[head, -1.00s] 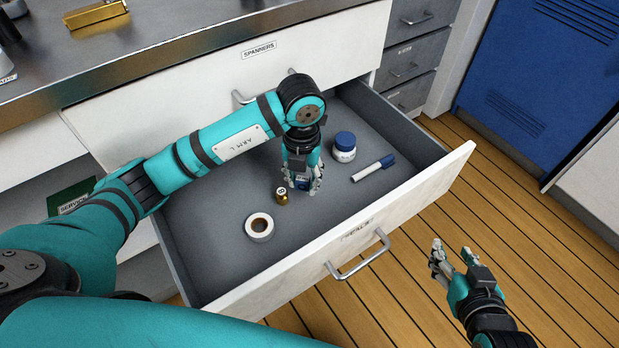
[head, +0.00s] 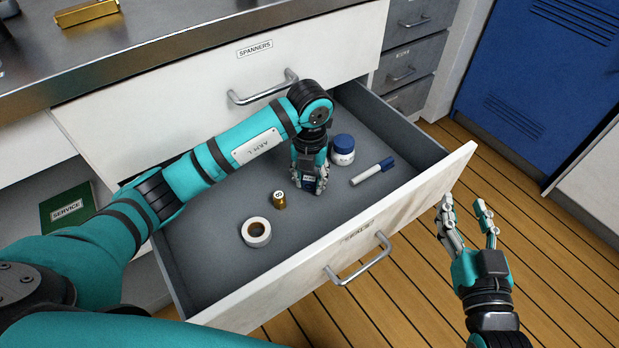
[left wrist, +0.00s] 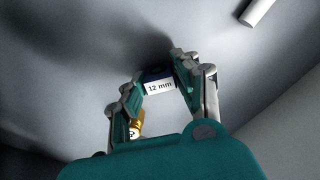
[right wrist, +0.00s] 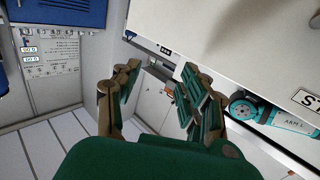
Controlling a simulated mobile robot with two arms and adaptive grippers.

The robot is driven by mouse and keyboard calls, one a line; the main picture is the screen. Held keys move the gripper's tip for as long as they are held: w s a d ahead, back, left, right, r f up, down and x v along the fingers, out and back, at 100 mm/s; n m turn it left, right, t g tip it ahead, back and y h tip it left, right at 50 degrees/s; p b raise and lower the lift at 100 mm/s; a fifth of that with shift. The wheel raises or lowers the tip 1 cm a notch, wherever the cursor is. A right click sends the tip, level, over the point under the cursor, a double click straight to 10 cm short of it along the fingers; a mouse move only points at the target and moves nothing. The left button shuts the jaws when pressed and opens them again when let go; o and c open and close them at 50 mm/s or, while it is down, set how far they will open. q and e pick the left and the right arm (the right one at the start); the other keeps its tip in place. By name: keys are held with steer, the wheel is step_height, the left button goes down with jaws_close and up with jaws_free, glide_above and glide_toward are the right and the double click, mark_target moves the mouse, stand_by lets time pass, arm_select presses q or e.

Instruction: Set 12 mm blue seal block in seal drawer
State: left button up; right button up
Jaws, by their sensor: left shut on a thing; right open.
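The blue block with a white "12 mm" label (left wrist: 160,87) sits between the fingertips of my left gripper (head: 310,187), which is shut on it. In the head view the fingers mostly hide the block, and only a small blue part (head: 308,182) shows. That gripper points down inside the open drawer (head: 430,188), low over its grey floor. I cannot tell whether the block touches the floor. The drawer's front label is upside down and hard to read. My right gripper (head: 467,208) is open and empty, outside the drawer to the right.
The drawer also holds a white tape roll (head: 256,232), a small brass cylinder (head: 279,200), a blue-lidded white jar (head: 343,150) just beyond my left gripper, and a blue-capped marker (head: 372,172). The drawer's front left and right end look clear. A shut SPANNERS drawer (head: 215,85) stands behind.

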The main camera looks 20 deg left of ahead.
arm_select(q)
steer(key=shift+f, duration=0.15)
steer(key=o, duration=0.9)
steer(key=shift+o, duration=0.2)
